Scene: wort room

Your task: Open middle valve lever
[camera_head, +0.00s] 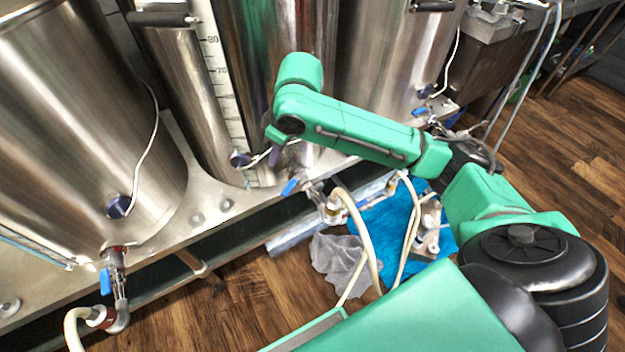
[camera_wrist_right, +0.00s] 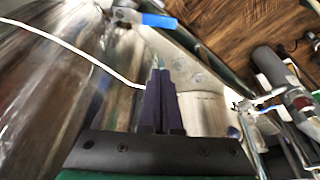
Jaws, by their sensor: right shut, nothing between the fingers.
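The middle valve lever (camera_head: 290,187) is a short blue handle on the valve at the foot of the middle steel kettle (camera_head: 265,60). My right gripper (camera_head: 274,160) comes in from the right and hangs in front of that kettle, just above and left of the lever in the picture. I see no contact with it. In the right wrist view the dark fingers (camera_wrist_right: 158,68) are together and empty, with a blue lever (camera_wrist_right: 160,20) beyond them at the top; I cannot tell for certain which valve it belongs to. My left gripper is out of view.
The left kettle (camera_head: 70,120) has its own blue lever (camera_head: 106,280), and the right kettle (camera_head: 395,60) has another (camera_head: 420,111). White hoses (camera_head: 365,235) hang from the middle valve. A blue cloth (camera_head: 385,225) and a grey rag (camera_head: 340,262) lie below.

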